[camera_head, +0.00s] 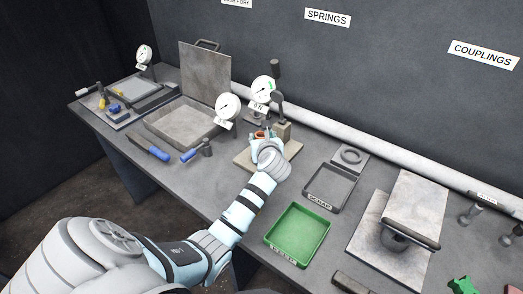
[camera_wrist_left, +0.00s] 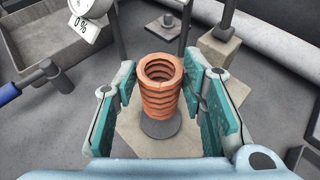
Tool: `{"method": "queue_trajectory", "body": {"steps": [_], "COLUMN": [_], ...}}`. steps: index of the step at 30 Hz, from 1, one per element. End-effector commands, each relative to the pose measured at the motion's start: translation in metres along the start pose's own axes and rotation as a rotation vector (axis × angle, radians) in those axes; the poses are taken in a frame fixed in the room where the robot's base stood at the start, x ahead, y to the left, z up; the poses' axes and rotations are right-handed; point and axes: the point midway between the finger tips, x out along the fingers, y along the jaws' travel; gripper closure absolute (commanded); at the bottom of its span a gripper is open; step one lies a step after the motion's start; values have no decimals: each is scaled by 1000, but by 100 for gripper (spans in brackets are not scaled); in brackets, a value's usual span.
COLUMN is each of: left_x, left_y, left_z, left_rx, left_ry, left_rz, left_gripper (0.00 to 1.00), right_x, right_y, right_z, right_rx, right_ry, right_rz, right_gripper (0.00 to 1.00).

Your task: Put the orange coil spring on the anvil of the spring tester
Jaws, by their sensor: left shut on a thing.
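The orange coil spring (camera_wrist_left: 160,92) stands upright between the teal pads of my left gripper (camera_wrist_left: 162,98), which is shut on it. Directly below the spring is a dark round disc, the anvil (camera_wrist_left: 160,128), on the pale base plate (camera_wrist_left: 130,135) of the spring tester. I cannot tell whether the spring touches the disc or hangs just above it. In the head view, my left gripper (camera_head: 263,141) is over the tester's base (camera_head: 241,156), in front of its post and its 0 N dial (camera_head: 262,90). The spring shows there only as a small orange patch. My right gripper is not in view.
A second dial (camera_head: 228,107) on a stand is close on the left, with a grey open-lidded box (camera_head: 184,134) beyond. A blue-handled tool (camera_head: 190,155) lies on the bench nearby. A grey scrap tray (camera_head: 333,185) and a green tray (camera_head: 298,233) are to the right.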

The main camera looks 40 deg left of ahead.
Motion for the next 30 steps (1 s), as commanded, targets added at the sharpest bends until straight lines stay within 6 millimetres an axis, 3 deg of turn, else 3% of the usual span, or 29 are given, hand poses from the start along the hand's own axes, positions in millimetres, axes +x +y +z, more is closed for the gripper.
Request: {"method": "queue_trajectory", "body": {"steps": [6,15,16,19,30], "left_x": [15,15,16,15,14], "left_y": [0,0,0,0,0], "left_z": [-38,-38,-38,-38,-35], "left_rx": [1,1,1,1,-1], "left_ry": [3,1,1,1,1], "left_rz": [0,0,0,0,0], "left_gripper": [94,94,61,45,42], "right_x": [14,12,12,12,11], "right_y": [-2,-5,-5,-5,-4], "right_z": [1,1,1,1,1], "right_rx": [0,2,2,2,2], "right_ry": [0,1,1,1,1], "right_rz": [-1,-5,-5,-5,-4], "right_gripper": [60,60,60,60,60]}}
